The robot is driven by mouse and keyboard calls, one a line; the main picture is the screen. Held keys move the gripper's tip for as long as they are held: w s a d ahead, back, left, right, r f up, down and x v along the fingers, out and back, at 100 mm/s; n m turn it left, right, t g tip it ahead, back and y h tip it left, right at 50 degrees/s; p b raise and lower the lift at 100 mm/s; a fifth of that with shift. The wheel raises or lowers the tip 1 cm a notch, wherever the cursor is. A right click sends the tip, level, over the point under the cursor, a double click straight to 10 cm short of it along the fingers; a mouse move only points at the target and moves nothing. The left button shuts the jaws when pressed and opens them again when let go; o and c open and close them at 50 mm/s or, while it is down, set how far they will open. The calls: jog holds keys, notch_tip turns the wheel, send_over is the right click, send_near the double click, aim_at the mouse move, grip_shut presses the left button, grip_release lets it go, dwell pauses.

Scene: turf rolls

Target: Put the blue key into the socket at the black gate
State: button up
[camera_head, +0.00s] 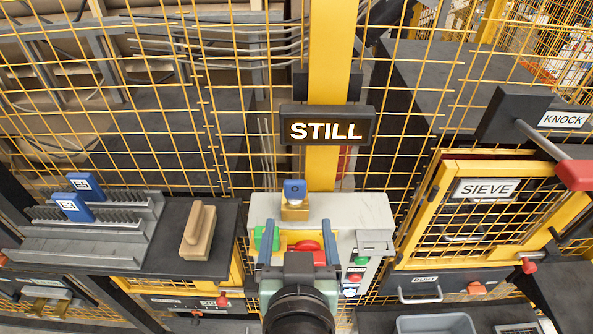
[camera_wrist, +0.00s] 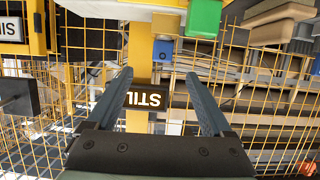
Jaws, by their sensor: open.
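A small blue key (camera_head: 295,188) stands upright in a yellow holder (camera_head: 295,211) on top of a grey control box (camera_head: 345,212), below the STILL sign. It also shows as a blue block (camera_wrist: 163,50) in the wrist view. My gripper (camera_head: 299,245) is open and empty, in front of the control box and nearer the camera than the key. In the wrist view its two fingers (camera_wrist: 158,77) are spread with nothing between them. I cannot make out a black gate or its empty socket for certain.
A lit STILL sign (camera_head: 328,126) hangs on a yellow post. Two blue tags (camera_head: 72,207) stand in a grey rack at left, beside a wooden block (camera_head: 198,231). The yellow mesh SIEVE door (camera_head: 480,212) and a red-ended KNOCK lever (camera_head: 575,174) are at right.

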aim_at(295, 190)
jog(key=p+x, duration=0.1)
jog(key=x, duration=0.2)
jog(key=p+x, duration=0.1)
jog(key=x, duration=0.3)
jog(key=shift+w+a+f, duration=0.2)
jog(key=shift+w+f, duration=0.05)
jog(key=shift+f, duration=0.1)
jog(key=shift+w+p, duration=0.5)
jog(key=shift+w, duration=0.1)
jog(key=p+x, duration=0.1)
jog(key=x, duration=0.2)
jog(key=shift+r, duration=0.15)
jog(key=shift+w+f+p, duration=0.3)
jog(key=shift+w+p, duration=0.05)
jog(key=shift+w, duration=0.15)
jog(key=shift+c, duration=0.2)
grip_shut()
